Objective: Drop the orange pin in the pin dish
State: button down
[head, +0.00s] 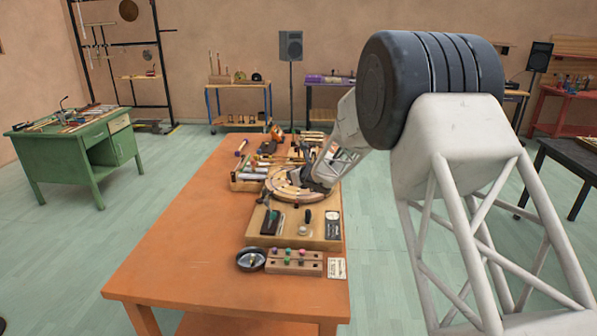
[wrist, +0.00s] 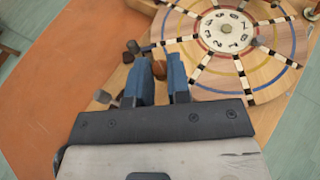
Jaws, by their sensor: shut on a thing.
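My gripper (wrist: 160,66) has its two blue fingers closed around a small orange-brown thing, which I take to be the orange pin (wrist: 159,71); the fingers hide much of it. In the head view my gripper (head: 299,180) is over the round wooden wheel (head: 292,198), and the pin cannot be made out there. In the wrist view the fingertips are at the left rim of the wheel. The pin dish (head: 251,260) is a dark round dish at the front of the orange table, left of a wooden pin block.
The pin block (head: 293,263) carries several coloured pins, with a white card (head: 336,268) at its right. A wooden base with a black lever stands between block and wheel. Tubes and tools crowd the table (head: 185,245) behind; its left side is clear.

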jog(key=s+a+f+n+g+y, duration=0.1)
jog(key=s+a+f+n+g, duration=0.1)
jog(key=s, duration=0.6)
jog(key=s+a+f+n+g+y, duration=0.2)
jog(key=s+a+n+g, duration=0.1)
jog(key=s, duration=0.5)
jog(key=s+a+f+n+g+y, duration=0.1)
jog(key=s+a+f+n+g, duration=0.1)
jog(key=s+a, duration=0.3)
jog(key=s+f, duration=0.1)
jog(key=s, duration=0.2)
jog(key=shift+s+n+g+y, duration=0.2)
jog(key=shift+n+g+y, duration=0.1)
jog(key=shift+g, duration=0.1)
jog(key=shift+r, duration=0.1)
jog(key=shift+f, duration=2.55)
jog(key=c, duration=1)
grip_release()
jog(key=shift+d, duration=0.1)
